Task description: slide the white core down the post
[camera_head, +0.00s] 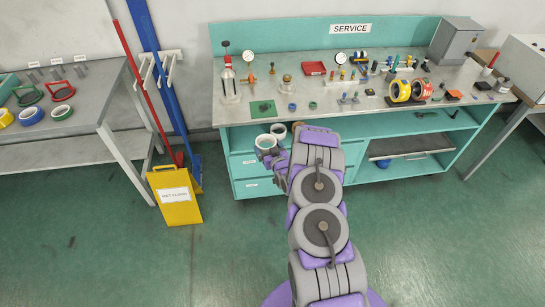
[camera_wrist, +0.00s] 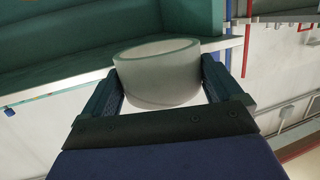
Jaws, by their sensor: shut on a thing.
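The white core (camera_wrist: 157,78) is a short pale ring, held between the two dark fingers of my gripper (camera_wrist: 162,88) in the wrist view. In the head view the white core (camera_head: 265,141) shows in my gripper (camera_head: 270,153) in front of the bench's near edge, left of my arm. My gripper is shut on it from both sides. I cannot clearly pick out the post in either view, and no post shows inside the held core.
The teal SERVICE bench (camera_head: 300,118) carries many small tools, a green mat (camera_head: 263,109), a red tray (camera_head: 314,68) and yellow-and-red tape rolls (camera_head: 400,91). A yellow wet-floor sign (camera_head: 174,195) stands left. Floor in front is clear.

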